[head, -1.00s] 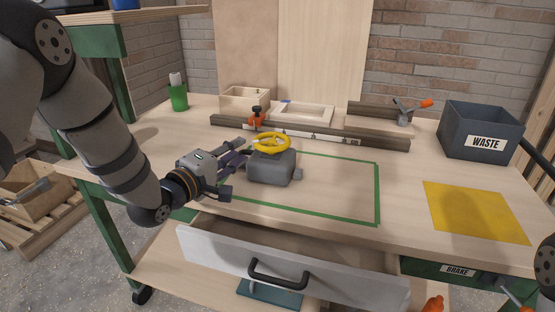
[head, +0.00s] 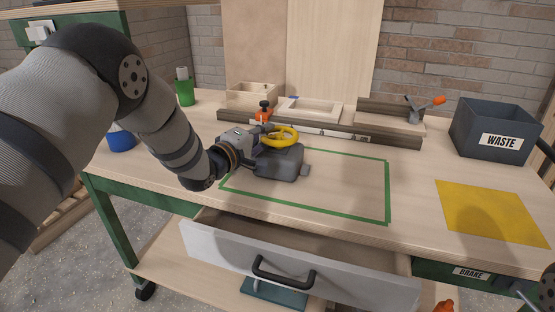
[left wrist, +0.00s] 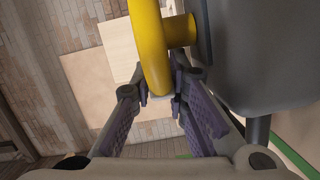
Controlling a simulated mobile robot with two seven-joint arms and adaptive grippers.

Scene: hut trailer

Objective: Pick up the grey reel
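The grey reel (head: 279,163) is a blocky grey body with a yellow ring (head: 283,136) on top. It stands on the workbench at the left part of a green-taped outline. In the left wrist view the yellow ring (left wrist: 149,50) hangs down the middle and the grey body (left wrist: 258,55) fills the right. My left gripper (head: 262,135) is at the left side of the reel, close to the ring. In the left wrist view its fingers (left wrist: 160,108) are apart, with the ring's near end between or just beyond their tips; contact is unclear. My right gripper is not seen.
A yellow mat (head: 490,213) and a dark WASTE bin (head: 492,128) are on the right. Wooden trays and a rail with clamps (head: 330,131) line the back. An open drawer (head: 300,262) juts out in front. The taped area right of the reel is clear.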

